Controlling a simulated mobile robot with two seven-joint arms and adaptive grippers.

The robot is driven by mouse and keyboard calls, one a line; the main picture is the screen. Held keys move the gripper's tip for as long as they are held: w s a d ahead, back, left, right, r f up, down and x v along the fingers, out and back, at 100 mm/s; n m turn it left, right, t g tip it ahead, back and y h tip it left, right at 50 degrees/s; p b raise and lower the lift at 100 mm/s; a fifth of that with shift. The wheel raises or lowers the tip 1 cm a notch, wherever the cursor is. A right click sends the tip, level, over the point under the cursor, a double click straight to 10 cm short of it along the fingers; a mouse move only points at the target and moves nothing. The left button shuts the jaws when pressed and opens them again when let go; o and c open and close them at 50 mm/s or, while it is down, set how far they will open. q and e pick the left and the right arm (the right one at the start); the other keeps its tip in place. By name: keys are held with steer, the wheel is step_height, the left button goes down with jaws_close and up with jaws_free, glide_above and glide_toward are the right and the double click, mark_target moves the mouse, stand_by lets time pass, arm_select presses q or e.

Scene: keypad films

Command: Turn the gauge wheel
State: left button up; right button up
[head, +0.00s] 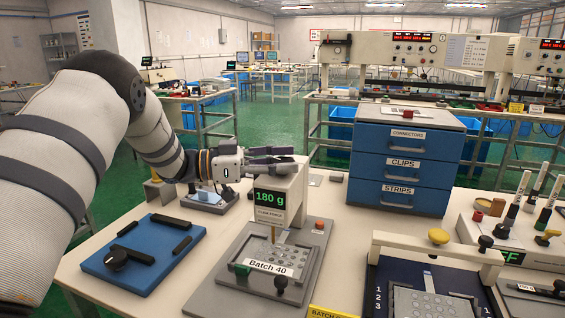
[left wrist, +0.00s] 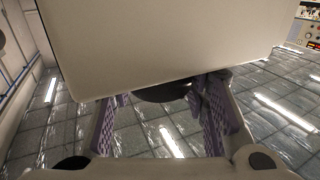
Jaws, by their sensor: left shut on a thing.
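The gauge (head: 270,198) is a pale upright housing with a green "180 g" display, standing at the back of a grey plate with a "Batch 40" label. My left gripper (head: 275,155) reaches in from the left at the top of the housing. In the left wrist view the housing (left wrist: 165,45) fills the upper middle. Below its edge a dark round part, seemingly the gauge wheel (left wrist: 165,93), shows between the purple-padded fingers of my left gripper (left wrist: 160,108), which is shut on it. The wheel is mostly hidden by the housing, and I cannot make it out in the head view.
A blue tray (head: 110,262) with black parts lies at the left. A blue drawer cabinet (head: 405,165) stands behind to the right. A cream frame with a yellow knob (head: 438,236) stands over a dark fixture at the right front. Some bare tabletop lies between tray and gauge plate.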

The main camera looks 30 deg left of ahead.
arm_select(q)
steer(key=shift+r, duration=0.2)
steer(key=o, duration=1.1)
steer(key=shift+d, duration=0.1)
steer(key=shift+f, duration=0.1)
steer(key=v, duration=1.2)
